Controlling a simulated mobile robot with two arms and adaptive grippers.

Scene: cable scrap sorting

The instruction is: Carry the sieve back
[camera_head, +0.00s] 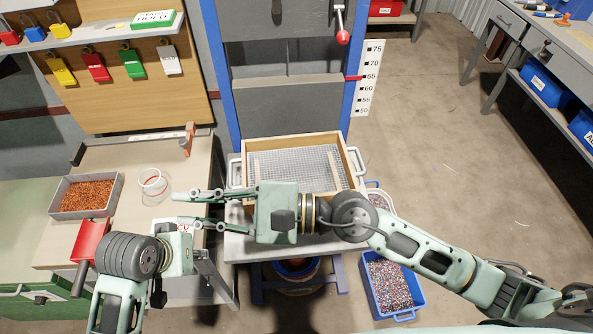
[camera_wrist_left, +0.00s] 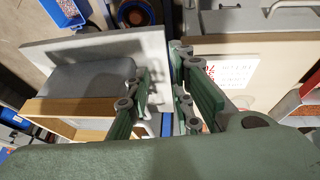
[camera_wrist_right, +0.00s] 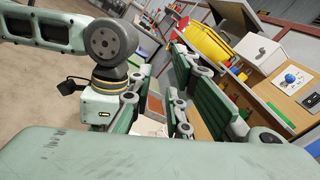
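The sieve (camera_head: 335,147), a wooden frame with grey mesh and a pale handle on each side, lies on the grey shelf of the blue-posted machine. Part of its front is hidden by my right arm. My right gripper (camera_head: 178,208) reaches leftward in front of the sieve, fingers apart and empty. My left gripper is low left, over the front of the bench; its fingers are mostly hidden in the head view. The left wrist view shows the left gripper (camera_wrist_left: 159,66) with its fingers apart and nothing between them. A wooden frame edge (camera_wrist_left: 60,108) shows beside them.
A blue bin of coloured granules (camera_head: 417,302) stands on the floor at right. The floor beyond it is largely clear. A height scale (camera_head: 370,75) stands beside the machine.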

